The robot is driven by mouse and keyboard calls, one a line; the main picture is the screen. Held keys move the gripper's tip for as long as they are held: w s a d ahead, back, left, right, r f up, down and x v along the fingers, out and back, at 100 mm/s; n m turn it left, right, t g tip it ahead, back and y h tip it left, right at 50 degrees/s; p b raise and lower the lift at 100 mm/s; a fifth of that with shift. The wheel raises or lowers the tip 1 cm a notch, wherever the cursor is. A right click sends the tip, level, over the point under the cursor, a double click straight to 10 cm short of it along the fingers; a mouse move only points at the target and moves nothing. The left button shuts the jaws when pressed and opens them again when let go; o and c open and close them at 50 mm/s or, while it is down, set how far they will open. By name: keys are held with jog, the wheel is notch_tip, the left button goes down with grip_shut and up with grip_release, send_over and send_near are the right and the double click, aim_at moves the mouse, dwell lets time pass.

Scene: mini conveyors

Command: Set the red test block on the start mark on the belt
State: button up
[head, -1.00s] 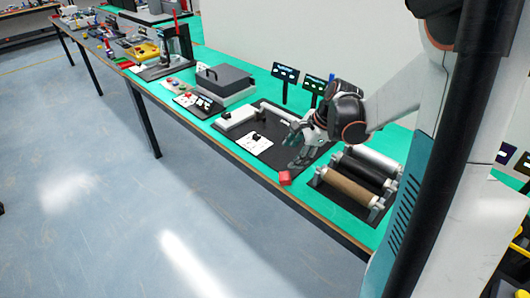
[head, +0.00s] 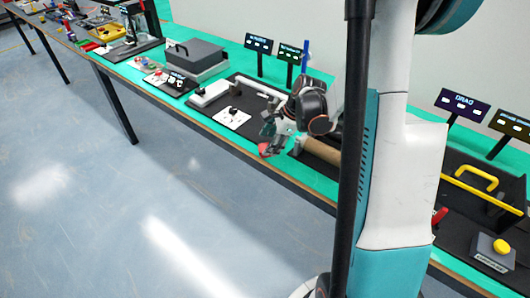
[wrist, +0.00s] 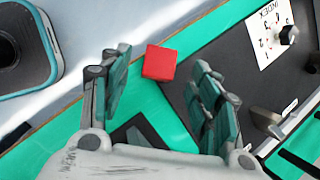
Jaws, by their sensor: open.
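The red test block (head: 264,149) sits on the green tabletop near its front edge, in front of a dark board. My gripper (head: 270,134) is just above and beside it in the head view. In the wrist view the red block (wrist: 160,63) shows between the tips of my open gripper (wrist: 161,60), with a gap on both sides. Nothing is held. A dark board (wrist: 235,65) with a white card and a black knob lies to the right. I cannot make out the start mark or tell which surface is the belt.
A brown roller (head: 322,151) stands right of the block, partly hidden by my body. A grey box (head: 194,57) and display signs (head: 258,43) stand farther back. The table's front edge (head: 215,137) is close to the block, with open floor beyond.

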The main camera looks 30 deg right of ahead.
aim_at(265, 147)
jog(key=b+x, duration=0.2)
jog(key=x, duration=0.2)
jog(key=shift+w+f, duration=0.1)
jog(key=shift+f, duration=0.2)
jog(key=shift+r, duration=0.1)
jog(key=c, duration=1.2)
jog(key=shift+c, duration=0.2)
